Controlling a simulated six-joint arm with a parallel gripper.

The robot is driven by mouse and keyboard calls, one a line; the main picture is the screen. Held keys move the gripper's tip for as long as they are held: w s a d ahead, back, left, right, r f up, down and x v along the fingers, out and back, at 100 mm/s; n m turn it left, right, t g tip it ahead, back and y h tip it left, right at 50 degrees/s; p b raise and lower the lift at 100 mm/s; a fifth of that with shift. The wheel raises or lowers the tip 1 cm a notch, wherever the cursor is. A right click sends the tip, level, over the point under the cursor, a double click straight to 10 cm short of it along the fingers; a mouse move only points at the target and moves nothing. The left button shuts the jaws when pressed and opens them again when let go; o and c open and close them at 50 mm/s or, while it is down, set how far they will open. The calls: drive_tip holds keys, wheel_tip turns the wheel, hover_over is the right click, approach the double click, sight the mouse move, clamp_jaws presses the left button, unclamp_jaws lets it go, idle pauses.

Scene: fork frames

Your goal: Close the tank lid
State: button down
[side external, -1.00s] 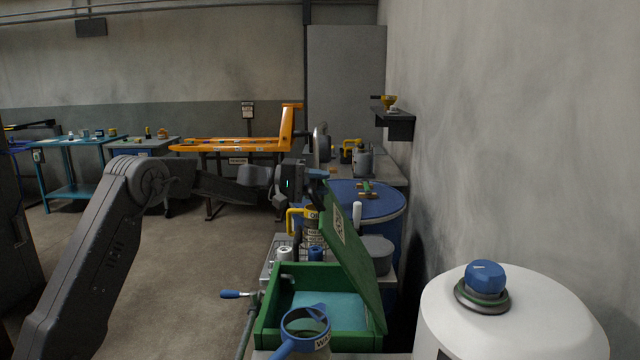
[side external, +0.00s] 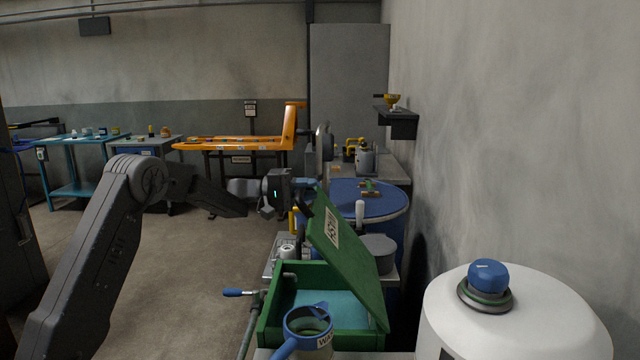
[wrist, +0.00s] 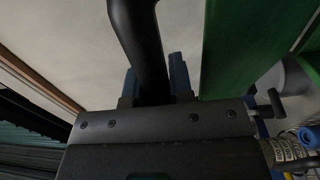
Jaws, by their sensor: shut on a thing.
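The green tank (side external: 262,330) stands at the lower middle of the side view, with pale blue-green liquid or lining inside. Its green lid (side external: 350,262) is hinged at the right side and stands raised, leaning left over the opening. A pale label is on the lid. My gripper (side external: 308,186) is at the lid's upper edge. In the wrist view, my gripper (wrist: 155,84) has its two blue fingers on either side of a curved black handle (wrist: 139,35) and is shut on it. The green lid (wrist: 245,45) shows just to the right. The handle's attachment is hidden.
A blue jug or funnel (side external: 308,325) stands in front of the tank. A blue-tipped lever (side external: 238,292) sticks out at its left. A blue drum (side external: 385,203) and grey pot (side external: 378,252) are behind. A white container (side external: 510,325) stands at right. The floor at left is clear.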

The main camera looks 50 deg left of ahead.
drive_tip(key=s+a+f, duration=0.3)
drive_tip(key=f, duration=0.6)
drive_tip(key=s+a+f+t+h, duration=0.1)
drive_tip(key=s+a+f, duration=0.3)
drive_tip(key=f, duration=0.5)
drive_tip(key=s+a+f+t+h, duration=0.1)
drive_tip(key=s+a+f, duration=0.3)
drive_tip(key=f, duration=0.5)
drive_tip(key=shift+a+f, duration=0.15)
drive_tip(key=shift+f, duration=0.1)
drive_tip(key=c, duration=1)
unclamp_jaws()
drive_tip(key=v, duration=1.3)
drive_tip(key=shift+s+a+f, duration=0.1)
drive_tip(key=shift+s+f, duration=0.1)
drive_tip(key=shift+f, duration=0.1)
